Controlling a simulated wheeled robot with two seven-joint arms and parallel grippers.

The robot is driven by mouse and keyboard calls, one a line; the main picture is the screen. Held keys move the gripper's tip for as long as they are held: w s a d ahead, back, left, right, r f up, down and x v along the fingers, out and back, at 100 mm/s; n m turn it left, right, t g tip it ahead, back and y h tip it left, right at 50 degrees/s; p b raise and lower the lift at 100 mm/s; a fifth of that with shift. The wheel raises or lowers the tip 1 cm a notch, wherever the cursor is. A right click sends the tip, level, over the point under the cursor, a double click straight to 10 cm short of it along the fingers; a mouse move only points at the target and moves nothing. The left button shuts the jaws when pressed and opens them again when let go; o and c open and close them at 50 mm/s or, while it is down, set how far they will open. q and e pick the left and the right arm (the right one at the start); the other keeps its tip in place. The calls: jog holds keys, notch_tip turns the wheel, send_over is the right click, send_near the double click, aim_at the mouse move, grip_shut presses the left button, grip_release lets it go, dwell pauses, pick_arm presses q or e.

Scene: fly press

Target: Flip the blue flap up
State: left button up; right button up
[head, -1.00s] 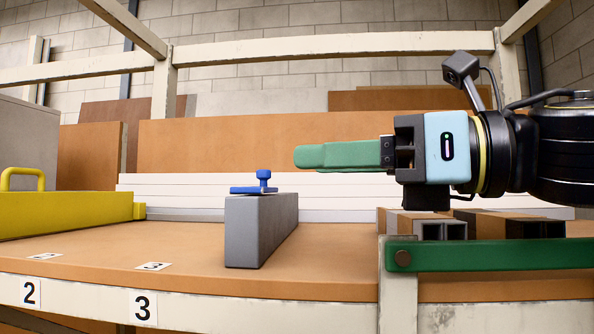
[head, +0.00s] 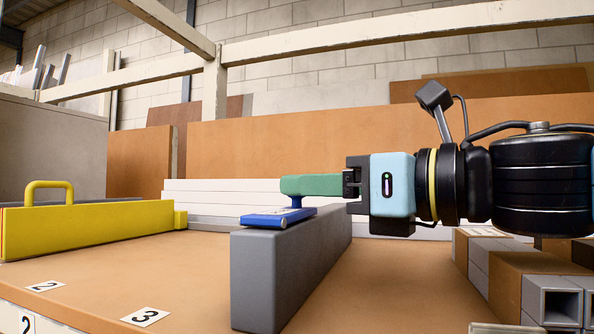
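The blue flap (head: 278,217) lies about flat on top of the long grey bar (head: 258,280) in the middle of the head view. Its upright knob, seen earlier, is now mostly hidden; a bit of blue shows just under the green fingers. My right gripper (head: 300,186) comes in from the right, with its green fingers level at the knob's height, directly above the flap. The fingers overlap the knob in the picture. From this side I cannot tell whether they are closed on it. My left gripper is not in view.
A yellow box-like piece with a handle (head: 90,228) stands at the left. Grey square tubes and brown blocks (head: 520,275) lie at the right. White boards (head: 220,197) are stacked behind the bar. The orange bench top (head: 100,275) is clear between the yellow piece and the bar.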

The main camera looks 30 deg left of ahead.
jog(key=shift+a+r, duration=0.1)
jog(key=shift+a, duration=1)
jog(key=shift+a+p, duration=0.3)
jog(key=shift+a, duration=0.1)
jog(key=shift+c, duration=0.2)
grip_shut()
